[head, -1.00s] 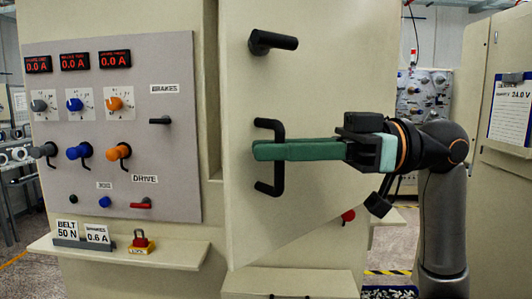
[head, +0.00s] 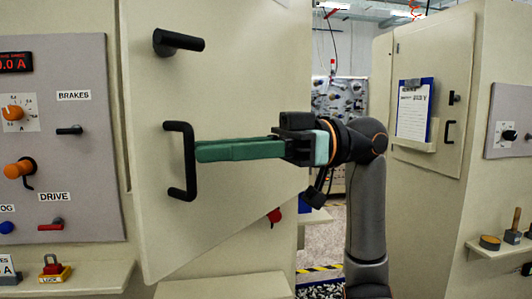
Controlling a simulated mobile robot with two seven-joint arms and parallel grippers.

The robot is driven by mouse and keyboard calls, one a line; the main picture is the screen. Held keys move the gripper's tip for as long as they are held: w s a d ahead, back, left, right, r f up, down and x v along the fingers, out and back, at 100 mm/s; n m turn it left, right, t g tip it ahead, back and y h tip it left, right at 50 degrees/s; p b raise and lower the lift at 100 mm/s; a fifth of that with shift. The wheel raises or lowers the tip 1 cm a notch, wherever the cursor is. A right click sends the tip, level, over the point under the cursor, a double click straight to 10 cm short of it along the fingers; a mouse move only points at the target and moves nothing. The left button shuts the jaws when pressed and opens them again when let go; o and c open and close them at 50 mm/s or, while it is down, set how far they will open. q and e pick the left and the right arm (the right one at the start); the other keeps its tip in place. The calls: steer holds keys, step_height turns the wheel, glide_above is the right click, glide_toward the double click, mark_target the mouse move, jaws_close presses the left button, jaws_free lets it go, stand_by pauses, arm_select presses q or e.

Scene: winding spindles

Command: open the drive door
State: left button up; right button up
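The drive door (head: 230,60) is a cream cabinet door standing ajar, its free left edge swung out toward me and its lower edge slanting up to the right. It carries a black bracket handle (head: 190,165) and, above it, a black lever (head: 180,42). My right gripper (head: 200,152) reaches in from the right with its green fingers lying level. The fingertips are just right of the handle's upright bar; contact cannot be told. The fingers overlap side-on, so their gap is hidden. My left gripper is out of view.
A control panel (head: 70,105) with knobs and a red drive switch (head: 50,226) is at the left, above a shelf (head: 95,278) with a lock. Another cabinet (head: 425,70) with a clipboard (head: 415,110) stands right. Floor shows between the cabinets.

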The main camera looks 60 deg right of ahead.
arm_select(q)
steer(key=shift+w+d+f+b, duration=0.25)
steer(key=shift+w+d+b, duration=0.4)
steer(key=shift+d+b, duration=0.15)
arm_select(e)
steer(key=v, duration=0.9)
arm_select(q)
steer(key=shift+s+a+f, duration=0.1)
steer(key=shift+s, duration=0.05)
arm_select(e)
steer(key=shift+s, duration=0.1)
